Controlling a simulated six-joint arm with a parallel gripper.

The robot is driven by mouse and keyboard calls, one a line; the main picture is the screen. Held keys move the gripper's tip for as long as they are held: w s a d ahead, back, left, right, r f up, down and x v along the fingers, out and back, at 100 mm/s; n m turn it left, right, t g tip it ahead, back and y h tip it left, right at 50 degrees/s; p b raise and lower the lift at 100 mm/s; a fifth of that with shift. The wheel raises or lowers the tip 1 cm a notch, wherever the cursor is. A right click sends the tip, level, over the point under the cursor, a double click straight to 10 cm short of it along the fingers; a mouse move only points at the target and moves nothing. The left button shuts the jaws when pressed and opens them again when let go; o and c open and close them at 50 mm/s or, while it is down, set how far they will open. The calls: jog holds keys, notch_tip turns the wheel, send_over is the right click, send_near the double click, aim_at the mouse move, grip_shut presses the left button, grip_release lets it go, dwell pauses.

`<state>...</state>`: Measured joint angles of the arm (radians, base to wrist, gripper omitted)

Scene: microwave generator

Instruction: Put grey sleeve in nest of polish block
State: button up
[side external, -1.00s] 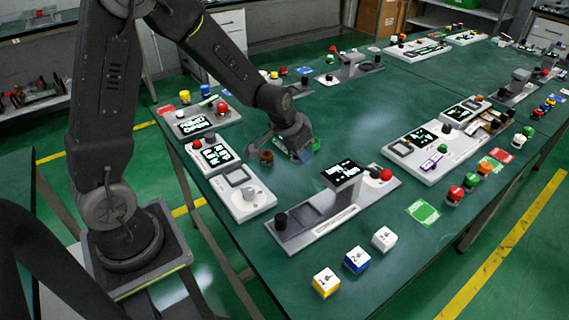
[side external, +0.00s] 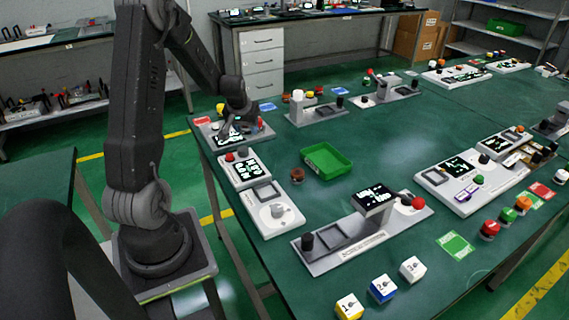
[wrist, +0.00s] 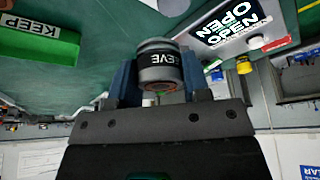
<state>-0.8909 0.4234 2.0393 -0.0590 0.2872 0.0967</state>
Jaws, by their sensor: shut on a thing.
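The grey sleeve (wrist: 158,72), a short grey cylinder with a black band lettered "EVE", is between the blue fingers of my gripper (wrist: 155,88) in the wrist view. My gripper is shut on it, and the sleeve's round end faces the camera. In the side view my gripper (side external: 228,137) is at the far left table corner, over or beside a grey unit with a lit display (side external: 213,133); the sleeve is too small to make out there. I cannot tell which block is the polish block, and no nest is clearly readable.
A green tray (side external: 327,161) stands mid-table; its "KEEP" label shows in the wrist view (wrist: 36,42). A panel reading "OPEN" (wrist: 232,22) lies near the sleeve. A white knob unit (side external: 272,210) and a grey station (side external: 345,240) stand nearer. Clear green table lies right of the tray.

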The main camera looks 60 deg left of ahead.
send_over(286, 160)
jog(key=s+d, duration=0.1)
notch_tip(286, 160, down, 7)
jog(key=shift+s+f, duration=0.1)
jog(key=shift+f, duration=1.7)
jog(key=shift+f, duration=0.15)
jog(key=o, duration=0.9)
jog(key=shift+o, duration=0.2)
